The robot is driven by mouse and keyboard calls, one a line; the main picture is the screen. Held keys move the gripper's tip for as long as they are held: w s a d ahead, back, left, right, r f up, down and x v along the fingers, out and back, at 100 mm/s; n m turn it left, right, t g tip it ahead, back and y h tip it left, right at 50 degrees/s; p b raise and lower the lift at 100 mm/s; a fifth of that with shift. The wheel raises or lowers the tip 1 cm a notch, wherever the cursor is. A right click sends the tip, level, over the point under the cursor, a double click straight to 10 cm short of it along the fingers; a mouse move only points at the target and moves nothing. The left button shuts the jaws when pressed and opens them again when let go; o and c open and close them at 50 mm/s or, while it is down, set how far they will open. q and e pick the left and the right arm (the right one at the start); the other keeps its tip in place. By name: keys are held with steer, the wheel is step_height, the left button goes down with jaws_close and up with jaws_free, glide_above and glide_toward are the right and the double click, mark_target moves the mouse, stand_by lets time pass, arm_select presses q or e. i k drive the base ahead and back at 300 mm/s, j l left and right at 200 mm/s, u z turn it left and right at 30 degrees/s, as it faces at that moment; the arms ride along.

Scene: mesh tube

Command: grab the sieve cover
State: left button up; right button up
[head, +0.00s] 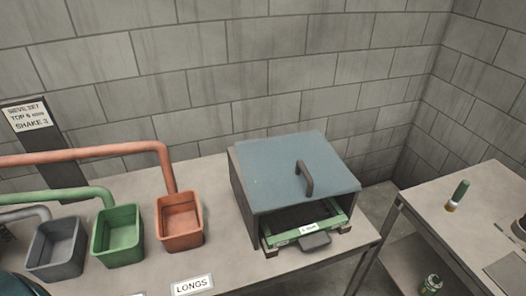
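The sieve cover (275,170) is a flat blue-grey lid with a dark arched handle (304,178) near its right side. It sits on top of a box-shaped sieve housing (241,194) on the table. Below the cover, the open front shows a green-framed sieve tray (290,238) with a small white label and a dark grey pull handle (315,241). Neither of my grippers shows in the head view.
Grey (56,246), green (118,236) and orange (179,222) bins with matching pipes stand left of the housing. A "LONGS" label (192,284) lies at the table's front. A second table (450,222) at right holds a green-topped cylinder (458,195). A block wall stands behind.

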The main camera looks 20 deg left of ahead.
mark_target(289, 169)
steer(key=i+l+u, duration=0.3)
steer(key=l+u, duration=0.15)
steer(key=l, duration=0.15)
steer(key=i+l+u, duration=0.2)
steer(key=l+u, duration=0.25)
steer(key=l, duration=0.2)
